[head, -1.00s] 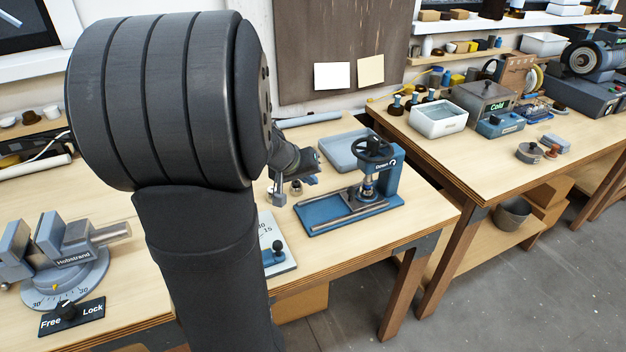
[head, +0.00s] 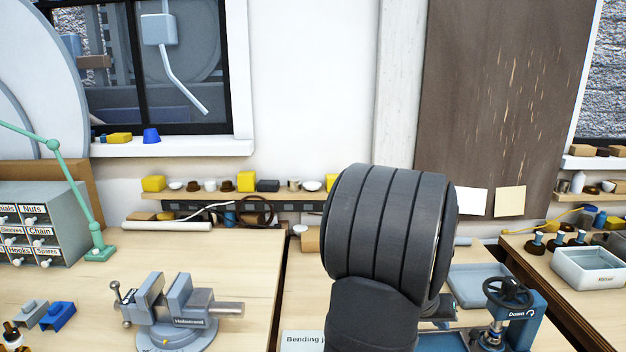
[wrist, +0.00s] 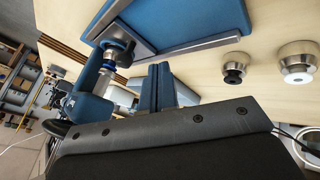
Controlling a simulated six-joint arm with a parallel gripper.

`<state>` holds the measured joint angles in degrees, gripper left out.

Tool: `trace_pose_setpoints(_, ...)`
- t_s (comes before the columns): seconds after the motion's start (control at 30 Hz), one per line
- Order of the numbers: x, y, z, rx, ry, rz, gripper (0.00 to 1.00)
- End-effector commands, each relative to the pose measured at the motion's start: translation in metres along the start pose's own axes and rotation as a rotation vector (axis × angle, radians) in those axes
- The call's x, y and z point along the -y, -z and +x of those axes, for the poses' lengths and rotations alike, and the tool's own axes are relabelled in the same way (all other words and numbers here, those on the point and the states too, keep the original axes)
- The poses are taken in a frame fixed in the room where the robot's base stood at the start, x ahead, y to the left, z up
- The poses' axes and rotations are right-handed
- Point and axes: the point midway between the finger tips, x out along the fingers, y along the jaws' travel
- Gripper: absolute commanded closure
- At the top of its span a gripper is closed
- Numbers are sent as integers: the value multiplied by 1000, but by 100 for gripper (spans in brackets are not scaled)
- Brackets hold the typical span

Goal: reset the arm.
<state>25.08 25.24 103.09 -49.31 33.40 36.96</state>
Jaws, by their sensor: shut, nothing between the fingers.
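My gripper (wrist: 157,88) shows in the wrist view as two narrow fingers together above its dark screwed body. It is shut with nothing held. In the head view my arm's large dark joint hides most of the gripper. The press (head: 520,318) with its handwheel stands right of my arm there.
A grey vise (head: 180,312) stands on the left bench, with a drawer cabinet (head: 45,222) and a green lamp arm (head: 96,230) behind it. A grey-blue tray (head: 478,284) lies behind the press. A white bin (head: 590,272) is on the right bench.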

Motion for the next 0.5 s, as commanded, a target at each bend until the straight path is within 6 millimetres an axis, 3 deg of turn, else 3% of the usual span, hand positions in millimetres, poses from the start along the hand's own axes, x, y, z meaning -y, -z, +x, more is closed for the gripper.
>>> trace_pose_setpoints(0.13,-1,-1,24,4,-1,1,100)
trace_pose_setpoints(0.23,-15,0,35,3,-2,3,100)
trace_pose_setpoints(0.5,-34,1,44,1,-3,3,100)
